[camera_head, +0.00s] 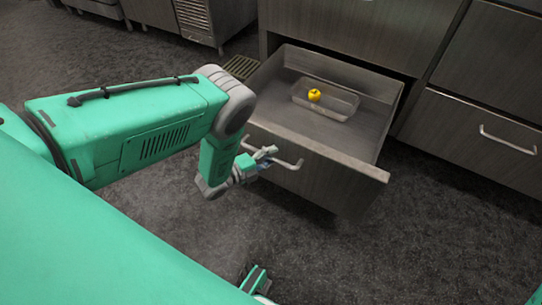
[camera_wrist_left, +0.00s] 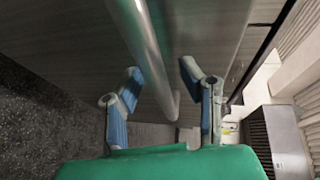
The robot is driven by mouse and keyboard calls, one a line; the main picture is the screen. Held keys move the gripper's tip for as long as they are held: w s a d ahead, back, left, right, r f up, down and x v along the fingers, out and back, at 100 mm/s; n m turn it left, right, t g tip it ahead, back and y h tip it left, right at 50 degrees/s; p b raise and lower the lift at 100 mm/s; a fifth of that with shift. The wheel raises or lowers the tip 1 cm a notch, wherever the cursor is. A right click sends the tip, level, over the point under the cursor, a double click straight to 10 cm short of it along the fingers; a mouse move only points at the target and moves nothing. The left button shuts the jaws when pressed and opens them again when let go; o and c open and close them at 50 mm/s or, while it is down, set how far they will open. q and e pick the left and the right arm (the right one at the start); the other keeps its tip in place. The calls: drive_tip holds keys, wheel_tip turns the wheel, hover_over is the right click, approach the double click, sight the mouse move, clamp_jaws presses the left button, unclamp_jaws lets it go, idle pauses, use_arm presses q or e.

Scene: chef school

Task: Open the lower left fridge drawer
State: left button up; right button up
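The lower left fridge drawer (camera_head: 325,180) is pulled well out of the steel cabinet in the head view. Its inside shows a clear tray (camera_head: 345,108) with a yellow fruit (camera_head: 314,95) in it. The drawer's bar handle (camera_head: 288,165) is on the front; it also crosses the left wrist view as a metal bar (camera_wrist_left: 150,45). My left gripper (camera_head: 264,158) is at the handle's left end. In the left wrist view its two fingers (camera_wrist_left: 162,85) are spread apart, with the bar between them. Contact with the bar cannot be told.
A closed drawer with a handle (camera_head: 508,141) is at the right. A closed steel front (camera_head: 370,28) is above the open drawer. Another steel unit (camera_head: 205,20) with a vent stands at the back left. The dark floor (camera_head: 420,240) before the cabinets is clear.

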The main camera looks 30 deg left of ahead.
use_arm(q)
drive_tip(key=v, duration=1.2)
drive_tip(key=s+d+r+n+g+y+p, duration=0.1)
drive_tip(key=s+r+n+g+y+p, duration=0.2)
drive_tip(key=s+r+n+g, duration=0.4)
drive_tip(key=s+d+r+n+g+y+p, duration=0.2)
drive_tip(key=s+r+n+g+p, duration=0.3)
drive_tip(key=s+n, duration=0.8)
wheel_tip(320, 180, up, 3)
drive_tip(key=shift+f+n+g+y, duration=0.2)
drive_tip(key=shift+n+g+y, duration=0.5)
drive_tip(key=shift+g+y, duration=0.15)
drive_tip(key=shift+w+a, duration=0.1)
